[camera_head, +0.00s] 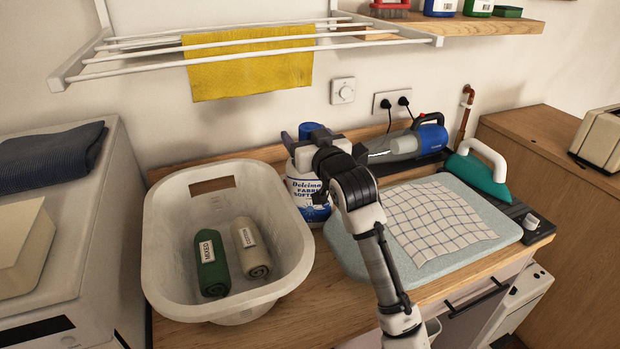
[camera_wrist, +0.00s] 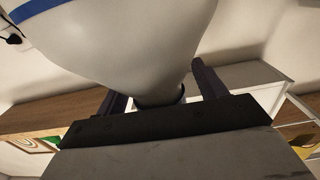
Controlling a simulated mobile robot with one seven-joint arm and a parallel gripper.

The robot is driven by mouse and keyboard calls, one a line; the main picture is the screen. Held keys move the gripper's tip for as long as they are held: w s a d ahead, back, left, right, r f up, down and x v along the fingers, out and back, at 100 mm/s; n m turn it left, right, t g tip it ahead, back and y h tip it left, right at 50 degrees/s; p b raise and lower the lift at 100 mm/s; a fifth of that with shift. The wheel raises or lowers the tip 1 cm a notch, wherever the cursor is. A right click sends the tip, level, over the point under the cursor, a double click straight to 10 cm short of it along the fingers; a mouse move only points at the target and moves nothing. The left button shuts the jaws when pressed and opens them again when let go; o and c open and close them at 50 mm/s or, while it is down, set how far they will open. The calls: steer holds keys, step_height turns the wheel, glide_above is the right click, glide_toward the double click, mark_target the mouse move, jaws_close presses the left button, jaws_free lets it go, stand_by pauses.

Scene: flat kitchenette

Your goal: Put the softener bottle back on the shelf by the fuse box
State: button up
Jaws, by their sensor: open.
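The softener bottle (camera_head: 308,193) is white with a blue cap and a blue "Delcima" fabric softener label. It stands upright on the wooden counter, between the laundry basket and the ironing pad, partly hidden by my arm and the basket rim. My gripper (camera_head: 303,143) is at the bottle's upper part, just below the cap, with its jaws open. In the wrist view, the bottle's white body (camera_wrist: 130,40) fills the top and its narrowing part lies between the two dark fingers of my gripper (camera_wrist: 160,88). I cannot tell whether they touch it. No fuse box is recognisable.
A white basket (camera_head: 165,225) holds green and beige rolls. A checked cloth (camera_head: 435,218) lies on the pale blue pad (camera_head: 352,258). A teal iron (camera_head: 478,172) and handheld vacuum (camera_head: 410,143) stand behind. A drying rack (camera_head: 120,45) and wooden shelf (camera_head: 500,27) hang above.

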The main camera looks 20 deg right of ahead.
steer(key=shift+c, duration=0.4)
jaws_close()
steer(key=shift+r, duration=0.1)
